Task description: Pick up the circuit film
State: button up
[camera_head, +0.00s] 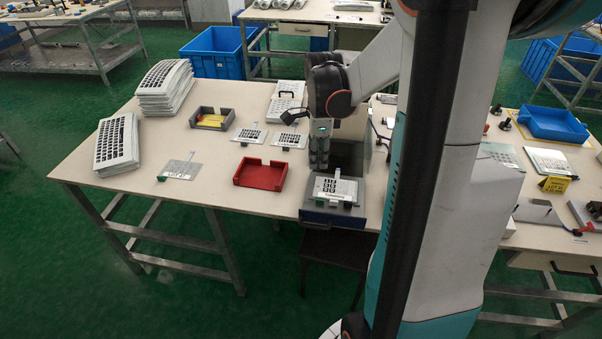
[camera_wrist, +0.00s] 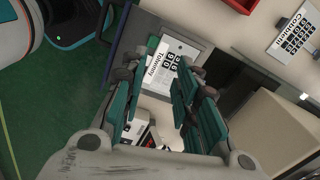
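A keypad film with black keys (camera_head: 335,188) lies in a dark blue-grey fixture (camera_head: 318,215) at the table's front edge. In the wrist view this white film (camera_wrist: 172,60) shows printed lettering and lies beyond my fingertips. My gripper (camera_head: 319,165) hangs above the back of the fixture, pointing down. In the wrist view my gripper (camera_wrist: 160,82) has its green-padded fingers apart, with nothing held between them. A thin greyish sheet with a tail (camera_head: 180,169) lies flat on the table to the left. I cannot tell for certain which sheet is the circuit film.
A red tray (camera_head: 260,174) stands just left of the fixture. Two small keypad films (camera_head: 249,134) lie behind it, near a grey tray with yellow content (camera_head: 212,119). Stacks of white panels (camera_head: 165,88) stand at the left. A blue bin (camera_head: 553,124) is at the right.

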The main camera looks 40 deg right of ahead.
notch_tip(320, 180, down, 3)
jog(key=s+m, duration=0.2)
jog(key=b, duration=0.3)
send_over(324, 200)
jog(key=shift+g, duration=0.3)
jog(key=f, duration=0.7)
jog(key=shift+w+a, duration=0.3)
jog(key=shift+s+d+f+b, duration=0.15)
jog(key=shift+f+b, duration=0.6)
jog(key=shift+f, duration=0.85)
jog(key=shift+s+d+f+b, duration=0.1)
jog(key=shift+f+b, duration=0.65)
jog(key=shift+f, duration=0.8)
grip_shut()
